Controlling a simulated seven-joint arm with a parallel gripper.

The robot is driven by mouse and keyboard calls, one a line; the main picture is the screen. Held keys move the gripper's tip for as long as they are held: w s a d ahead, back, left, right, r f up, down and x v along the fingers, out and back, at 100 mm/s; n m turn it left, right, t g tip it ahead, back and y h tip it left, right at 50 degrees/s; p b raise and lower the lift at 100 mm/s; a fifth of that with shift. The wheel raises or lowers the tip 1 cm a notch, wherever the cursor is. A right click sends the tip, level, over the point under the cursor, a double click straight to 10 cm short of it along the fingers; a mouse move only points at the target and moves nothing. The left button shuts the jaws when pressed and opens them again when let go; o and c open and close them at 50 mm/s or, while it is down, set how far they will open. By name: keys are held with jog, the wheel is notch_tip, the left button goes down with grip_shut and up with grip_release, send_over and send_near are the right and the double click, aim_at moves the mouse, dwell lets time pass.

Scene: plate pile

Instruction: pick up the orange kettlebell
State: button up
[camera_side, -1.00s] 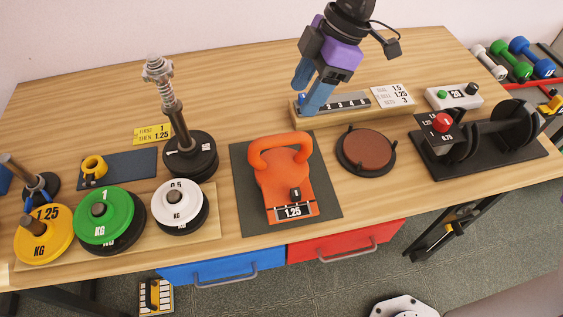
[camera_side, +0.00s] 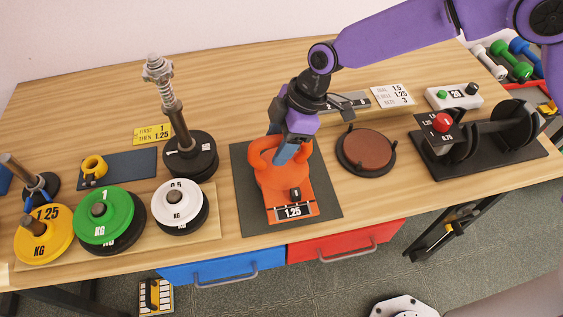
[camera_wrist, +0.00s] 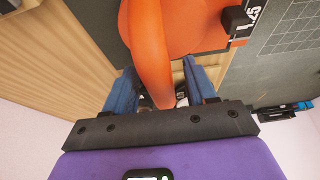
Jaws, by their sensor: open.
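The orange kettlebell (camera_side: 283,180) stands on a dark mat (camera_side: 241,205) in the middle of the table, with a "1.25" label at its front. Its handle loops up at the back. My gripper (camera_side: 285,155) is over the handle, pointing down, with its blue fingers at the handle's top. In the wrist view my gripper (camera_wrist: 155,90) is open, with one blue finger on each side of the orange handle (camera_wrist: 150,50). I cannot tell whether either finger touches it. Part of the handle is hidden behind my gripper in the side view.
Weight plates in yellow (camera_side: 44,232), green (camera_side: 104,215) and white (camera_side: 178,203) stand left. A tall post (camera_side: 172,105) with a spring rises back left. A brown round pad (camera_side: 366,149) and a black rack (camera_side: 490,145) are right. The slider block (camera_side: 345,103) is behind.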

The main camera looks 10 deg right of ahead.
jog(key=shift+a+f, duration=0.25)
jog(key=shift+f, duration=0.3)
grip_shut()
dwell(1.0)
jog(key=shift+r, duration=0.2)
